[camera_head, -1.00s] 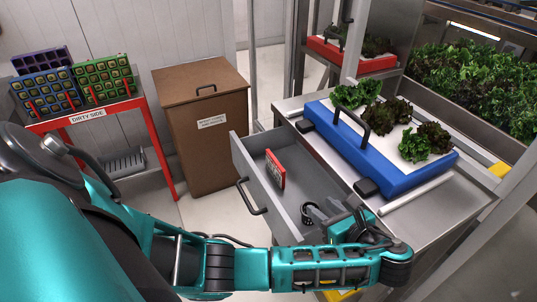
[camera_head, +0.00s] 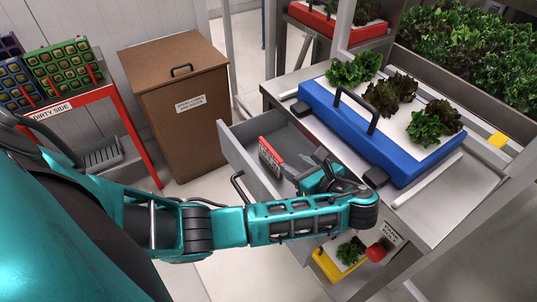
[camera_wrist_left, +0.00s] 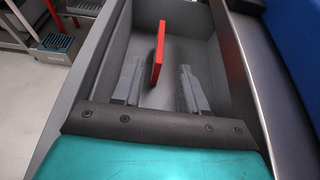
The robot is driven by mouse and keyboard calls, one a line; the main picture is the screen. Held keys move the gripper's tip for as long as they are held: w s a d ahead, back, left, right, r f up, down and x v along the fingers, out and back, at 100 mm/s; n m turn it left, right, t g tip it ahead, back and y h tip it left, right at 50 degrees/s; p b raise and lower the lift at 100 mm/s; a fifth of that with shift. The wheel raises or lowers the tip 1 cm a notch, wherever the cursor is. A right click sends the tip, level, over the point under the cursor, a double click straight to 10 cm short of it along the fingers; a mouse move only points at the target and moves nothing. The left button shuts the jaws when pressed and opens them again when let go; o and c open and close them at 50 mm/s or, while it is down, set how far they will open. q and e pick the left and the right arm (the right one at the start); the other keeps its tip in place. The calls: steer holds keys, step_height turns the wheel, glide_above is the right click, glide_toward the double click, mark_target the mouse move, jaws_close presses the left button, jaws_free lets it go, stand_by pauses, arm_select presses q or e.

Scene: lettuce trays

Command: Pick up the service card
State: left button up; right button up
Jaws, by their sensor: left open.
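The service card (camera_head: 270,157) is a red-edged card with a light printed face, standing on edge inside the open grey drawer (camera_head: 236,163). In the left wrist view the card (camera_wrist_left: 158,52) shows nearly edge-on as a thin red slab, a little ahead of the fingertips. My left gripper (camera_head: 310,168) reaches into the drawer from the right of the card. In the wrist view its two fingers (camera_wrist_left: 158,76) are spread apart, one on each side of the card's line, with nothing held. I cannot tell how far the card lies below the fingertips. My right gripper is not in view.
The drawer walls stand close around the gripper, with a black handle (camera_head: 240,188) on the front. A blue tray (camera_head: 390,160) of lettuce sits on the counter above. A brown bin (camera_head: 168,110) and red rack (camera_head: 130,125) stand left. A yellow tray (camera_head: 328,267) is below.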

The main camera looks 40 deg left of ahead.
mark_target(273, 151)
arm_select(q)
steer(key=x, duration=1.1)
steer(key=shift+w, duration=0.1)
jaws_close()
